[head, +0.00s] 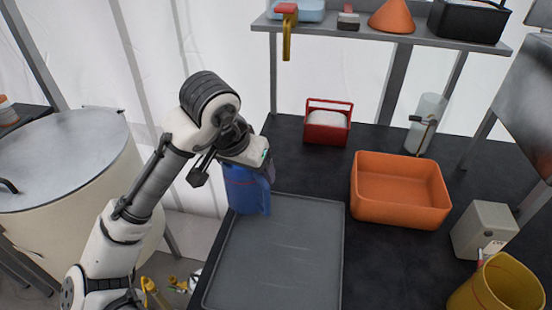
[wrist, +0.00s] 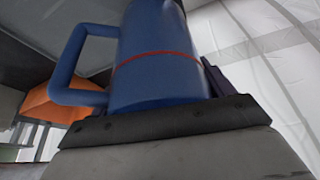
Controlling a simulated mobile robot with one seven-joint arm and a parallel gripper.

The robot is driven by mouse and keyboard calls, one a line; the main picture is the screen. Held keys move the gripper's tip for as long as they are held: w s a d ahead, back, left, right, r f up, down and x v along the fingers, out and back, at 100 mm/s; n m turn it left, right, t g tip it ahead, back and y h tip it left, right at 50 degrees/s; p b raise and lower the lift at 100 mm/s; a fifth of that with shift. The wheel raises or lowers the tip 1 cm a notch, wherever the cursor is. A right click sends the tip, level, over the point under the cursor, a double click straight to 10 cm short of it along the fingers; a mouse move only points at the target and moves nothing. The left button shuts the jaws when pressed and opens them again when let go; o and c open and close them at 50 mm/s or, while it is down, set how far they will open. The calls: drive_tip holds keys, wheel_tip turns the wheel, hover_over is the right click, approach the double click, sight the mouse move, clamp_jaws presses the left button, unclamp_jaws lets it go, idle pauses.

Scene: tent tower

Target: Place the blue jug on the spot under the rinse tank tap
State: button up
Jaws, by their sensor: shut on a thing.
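The blue jug (head: 246,192) is in my gripper (head: 250,163), at the far left corner of the grey tray on the dark table. My gripper is shut on it. I cannot tell whether its base touches anything. In the wrist view the jug (wrist: 155,65) fills the middle, with a red line around it and its handle to the left. A pale cylinder (head: 430,115) with a metal fitting like a tap stands at the back right. I cannot tell whether this is the rinse tank, and no marked spot is clearly visible.
The grey tray (head: 275,255) is empty. An orange bin (head: 400,207), a red caddy (head: 327,134), a grey box (head: 486,230) and a yellow jug (head: 505,285) stand on the table. A shelf (head: 370,30) hangs over the back. A large pale drum (head: 75,190) stands left.

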drive_tip(key=shift+w+d+f+p, duration=0.65)
drive_tip(key=shift+w+d, duration=0.5)
drive_tip(key=shift+w, duration=1.6)
drive_tip(key=shift+w+d+f+p, duration=0.65)
drive_tip(key=shift+w+d, duration=0.5)
drive_tip(key=shift+w, duration=1.65)
drive_tip(key=shift+w+d+f+p, duration=0.45)
drive_tip(key=shift+w+d+p, duration=0.55)
drive_tip(key=shift+w, duration=1.75)
drive_tip(key=shift+d, duration=0.15)
drive_tip(key=shift+f, duration=0.15)
drive_tip(key=o, duration=1.1)
drive_tip(key=shift+c, duration=0.2)
drive_tip(key=shift+r, duration=0.25)
drive_tip(key=b+v, duration=0.1)
drive_tip(key=v, duration=1.1)
drive_tip(key=shift+b, duration=0.3)
